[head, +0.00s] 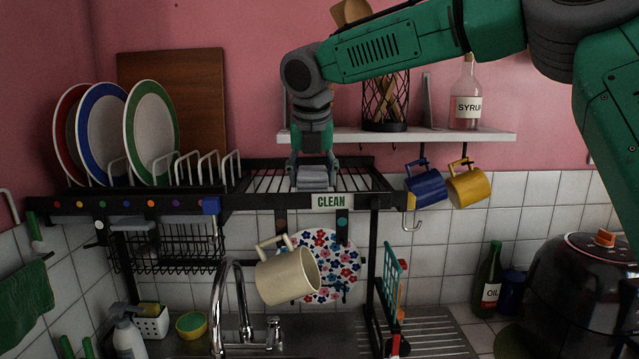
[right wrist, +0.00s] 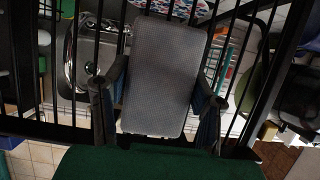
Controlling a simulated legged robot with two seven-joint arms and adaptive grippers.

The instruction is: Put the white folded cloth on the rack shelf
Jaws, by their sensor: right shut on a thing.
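The folded cloth (head: 312,183) looks pale grey in the head view, at the front of the rack shelf (head: 262,182) just above the CLEAN sign. My right gripper (head: 314,166) points down and is shut on it, with one finger on each side. In the right wrist view the cloth (right wrist: 165,75) is a flat, textured grey rectangle between the two fingers (right wrist: 158,95), with dark rack bars beyond it. I cannot tell whether the cloth touches the bars. My left gripper is not in view.
Plates (head: 151,133) stand in slots on the rack's left. The bars on both sides of the cloth are bare. A wall shelf (head: 400,135) with a syrup bottle (head: 466,100) is behind. A beige mug (head: 287,276) hangs below, and blue and yellow mugs hang at the right.

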